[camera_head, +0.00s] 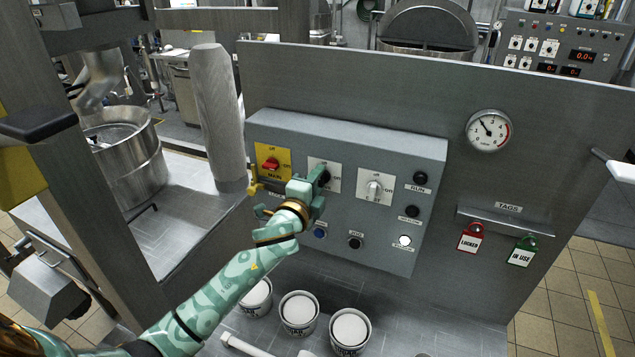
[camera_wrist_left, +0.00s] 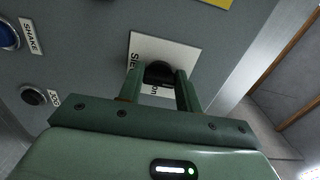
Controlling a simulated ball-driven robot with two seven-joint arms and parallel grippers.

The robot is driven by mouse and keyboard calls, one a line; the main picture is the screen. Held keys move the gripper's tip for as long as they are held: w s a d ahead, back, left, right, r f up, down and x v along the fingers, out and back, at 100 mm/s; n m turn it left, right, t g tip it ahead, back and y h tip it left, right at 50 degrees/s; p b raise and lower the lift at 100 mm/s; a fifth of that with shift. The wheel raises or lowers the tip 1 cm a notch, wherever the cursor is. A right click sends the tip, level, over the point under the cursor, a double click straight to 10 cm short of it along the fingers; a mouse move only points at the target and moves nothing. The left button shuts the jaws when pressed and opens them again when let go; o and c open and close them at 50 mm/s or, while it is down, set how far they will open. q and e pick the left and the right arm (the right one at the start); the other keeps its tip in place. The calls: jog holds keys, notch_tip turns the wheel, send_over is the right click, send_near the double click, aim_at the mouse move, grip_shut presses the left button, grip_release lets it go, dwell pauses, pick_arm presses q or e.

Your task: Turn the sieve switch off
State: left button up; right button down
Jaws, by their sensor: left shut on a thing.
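The sieve switch is a black knob (camera_head: 325,178) on a white plate (camera_head: 332,165) on the grey control box, between the yellow main switch and another white-plated switch. "off" is printed above the knob and "on" to its right. My left gripper (camera_head: 314,182) reaches it from the lower left. In the left wrist view the black knob (camera_wrist_left: 158,74) sits between the two green fingers, which are shut on it, over a plate whose label begins "SIE". The fingers partly cover the knob, so I cannot tell which way it points. My right gripper is not in view.
A yellow main switch plate with a red knob (camera_head: 271,163) is just left, and a pale knob (camera_head: 374,189) is on the right. Push buttons line the box below and at right. White-topped tubs (camera_head: 299,310) stand below. Red and green tags (camera_head: 471,238) hang right.

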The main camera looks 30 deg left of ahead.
pick_arm(q)
jog(key=o, duration=1)
jog(key=s+b, duration=0.1)
jog(key=s, duration=1)
jog(key=s+b, duration=0.1)
jog(key=s, duration=0.4)
jog(key=shift+s+d+b, duration=0.2)
jog(key=shift+d+b, duration=0.1)
jog(key=shift+d, duration=0.1)
